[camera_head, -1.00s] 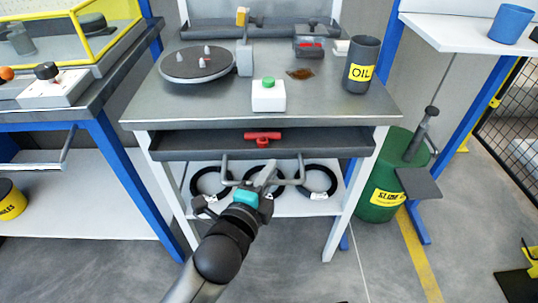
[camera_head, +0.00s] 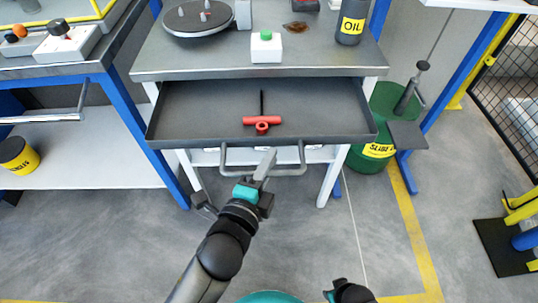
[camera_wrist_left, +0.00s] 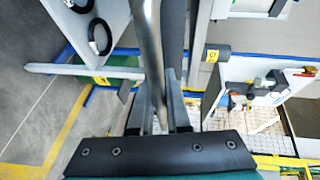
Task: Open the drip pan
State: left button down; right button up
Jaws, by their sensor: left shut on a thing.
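The drip pan (camera_head: 335,112) is a wide dark grey tray under the steel tabletop. It stands pulled out toward me, with its inside showing. A grey bar handle (camera_head: 289,172) is fixed to its front. My left gripper (camera_head: 264,168) is shut on the handle's bar; in the left wrist view the bar (camera_wrist_left: 149,45) runs down between the fingers (camera_wrist_left: 158,112). A red T-shaped tool with a thin dark shaft (camera_head: 262,121) lies in the pan. A dark part of my right arm (camera_head: 350,292) shows at the bottom edge; its jaws are unclear.
On the tabletop (camera_head: 200,62) are a turntable (camera_head: 198,18), a white box with a green button (camera_head: 266,47), a brown spill (camera_head: 296,27) and an OIL container (camera_head: 351,22). A green drum (camera_head: 375,150) stands close on the right. Floor in front is clear.

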dwell(0.3)
pick_arm(q)
jog(key=c, duration=0.9)
grip_release()
jog(key=shift+s, duration=0.1)
jog(key=p+v, duration=0.2)
jog(key=v, duration=1.3)
jog(key=shift+a+r, duration=0.1)
pick_arm(e)
jog(key=s+d, duration=0.1)
jog(key=s+f, duration=0.1)
jog(key=s+d, duration=0.1)
jog(key=s, duration=0.1)
jog(key=shift+d+f, duration=0.35)
jog(key=shift+f, duration=0.05)
jog(key=shift+w, duration=0.1)
